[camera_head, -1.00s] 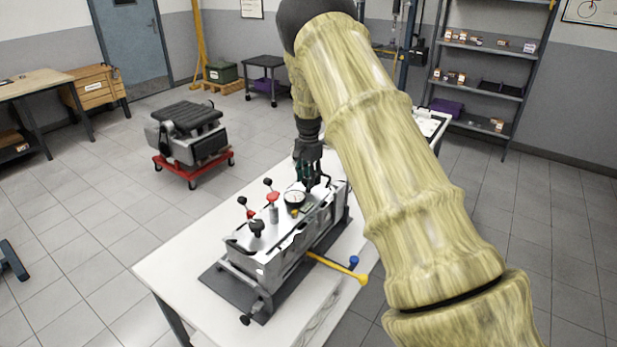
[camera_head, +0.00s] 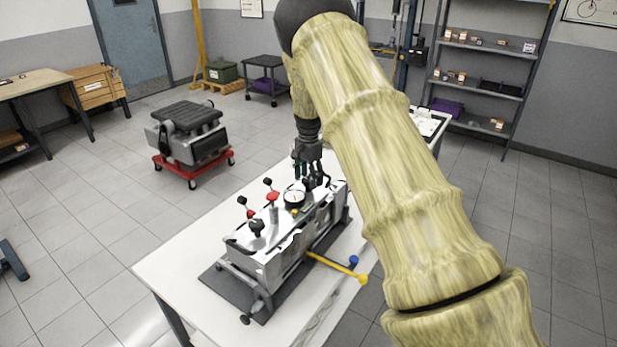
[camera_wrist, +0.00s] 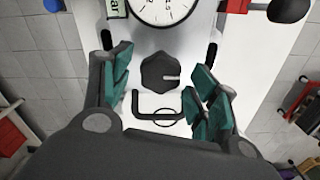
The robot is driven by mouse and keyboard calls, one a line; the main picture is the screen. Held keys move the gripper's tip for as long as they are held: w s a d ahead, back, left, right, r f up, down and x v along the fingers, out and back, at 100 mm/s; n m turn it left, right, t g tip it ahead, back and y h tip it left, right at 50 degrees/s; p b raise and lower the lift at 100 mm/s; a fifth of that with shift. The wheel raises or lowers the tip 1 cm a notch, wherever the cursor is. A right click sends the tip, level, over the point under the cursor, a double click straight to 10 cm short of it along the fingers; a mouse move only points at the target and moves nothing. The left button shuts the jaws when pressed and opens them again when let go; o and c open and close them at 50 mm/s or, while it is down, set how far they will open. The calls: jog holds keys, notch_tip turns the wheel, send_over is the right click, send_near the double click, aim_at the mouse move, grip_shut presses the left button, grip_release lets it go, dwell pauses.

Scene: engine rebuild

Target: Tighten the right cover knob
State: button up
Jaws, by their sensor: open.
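The engine cover block (camera_head: 290,240) stands on a dark mat on the white table in the head view. A black lobed knob (camera_wrist: 160,73) with a pale index mark sits on the white cover top in the wrist view. My gripper (camera_wrist: 158,88) is open, with its green-padded fingers to the left and right of the knob and apart from it. In the head view my gripper (camera_head: 308,177) is over the far right end of the block, where the knob is mostly hidden. A second black knob (camera_head: 256,228) stands at the block's near left end.
A round dial gauge (camera_head: 294,198) is close to my gripper, with red-topped parts beside it. A black bent handle lies just below the knob in the wrist view (camera_wrist: 150,112). A yellow-handled bar (camera_head: 340,268) sticks out over the table (camera_head: 190,262). An engine on a red dolly (camera_head: 194,172) stands on the floor.

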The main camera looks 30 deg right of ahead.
notch_tip(320, 180, up, 12)
dwell(0.7)
dwell(0.4)
